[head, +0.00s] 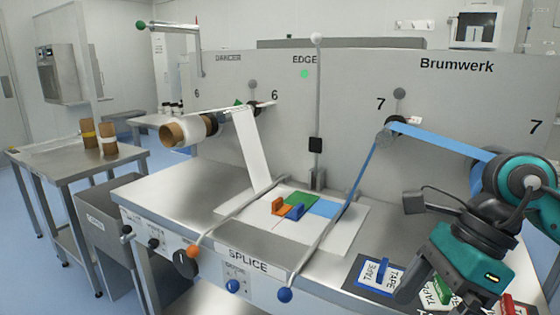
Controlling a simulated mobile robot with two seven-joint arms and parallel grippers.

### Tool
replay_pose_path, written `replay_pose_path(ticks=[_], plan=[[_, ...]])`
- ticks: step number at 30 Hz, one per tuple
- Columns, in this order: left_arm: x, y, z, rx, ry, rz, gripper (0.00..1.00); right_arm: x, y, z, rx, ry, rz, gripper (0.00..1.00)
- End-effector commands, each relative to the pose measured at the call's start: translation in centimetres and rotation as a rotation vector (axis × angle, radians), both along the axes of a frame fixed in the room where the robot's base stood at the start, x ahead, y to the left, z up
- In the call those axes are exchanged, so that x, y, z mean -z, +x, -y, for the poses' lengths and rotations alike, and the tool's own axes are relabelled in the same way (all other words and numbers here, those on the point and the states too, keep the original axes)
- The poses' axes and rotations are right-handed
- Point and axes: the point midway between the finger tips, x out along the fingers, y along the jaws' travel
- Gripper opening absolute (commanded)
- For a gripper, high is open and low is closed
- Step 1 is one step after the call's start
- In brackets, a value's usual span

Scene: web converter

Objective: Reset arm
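My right arm comes in at the lower right, with teal and black links. Its end, with my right gripper (415,285), hangs low over the tape pads at the machine's front edge. The fingers are partly hidden behind the wrist, and I cannot tell whether they are apart. I see nothing clearly held. My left arm and gripper are out of view. On the machine, a metal arm with a green ball (141,25) stands out at the upper left, above the word DANCER. An upright rod with a white ball (317,38) stands by the word EDGE.
A white web (254,150) and a blue web (362,180) run down to the splice table (340,235), where orange, green and blue pieces lie. Bars with orange (193,251) and blue (285,295) knobs cross it. Tape pads (379,273) sit near my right gripper. A side table (65,160) stands left.

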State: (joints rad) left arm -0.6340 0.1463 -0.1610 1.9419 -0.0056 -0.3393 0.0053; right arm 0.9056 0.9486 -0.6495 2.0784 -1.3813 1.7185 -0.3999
Motion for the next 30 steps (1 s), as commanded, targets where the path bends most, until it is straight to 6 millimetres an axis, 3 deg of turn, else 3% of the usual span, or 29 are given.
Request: replay_pose_path(ticks=[4, 9, 13, 17, 20, 23, 26, 27, 30], plan=[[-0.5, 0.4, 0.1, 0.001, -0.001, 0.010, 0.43, 0.3, -1.7, -6.2, 0.033, 0.326, -0.178, 0.99], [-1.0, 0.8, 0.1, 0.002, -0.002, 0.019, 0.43, -1.9, -2.5, -12.0, 0.195, 0.780, -0.484, 0.99], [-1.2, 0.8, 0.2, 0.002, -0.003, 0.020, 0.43, -3.8, -0.6, -13.6, 0.427, 1.124, -0.774, 0.99], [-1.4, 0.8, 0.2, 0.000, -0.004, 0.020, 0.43, -3.2, 3.0, -12.4, 0.742, 1.420, -1.086, 0.99], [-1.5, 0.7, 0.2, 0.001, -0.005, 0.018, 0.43, 0.0, 5.7, -10.1, 1.040, 1.604, -1.333, 0.99], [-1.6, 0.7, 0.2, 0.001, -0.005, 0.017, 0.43, 5.6, 7.2, -7.2, 1.387, 1.741, -1.576, 0.99], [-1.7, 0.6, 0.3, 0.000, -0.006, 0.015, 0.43, 12.7, 6.6, -4.5, 1.760, 1.817, -1.801, 0.99], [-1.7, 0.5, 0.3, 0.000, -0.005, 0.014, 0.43, 15.5, 5.8, -3.6, -1.791, -1.721, 1.763, 0.99], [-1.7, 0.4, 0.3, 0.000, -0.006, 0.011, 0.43, 21.7, 2.8, -2.0, -1.750, -1.428, 1.590, 0.99]])
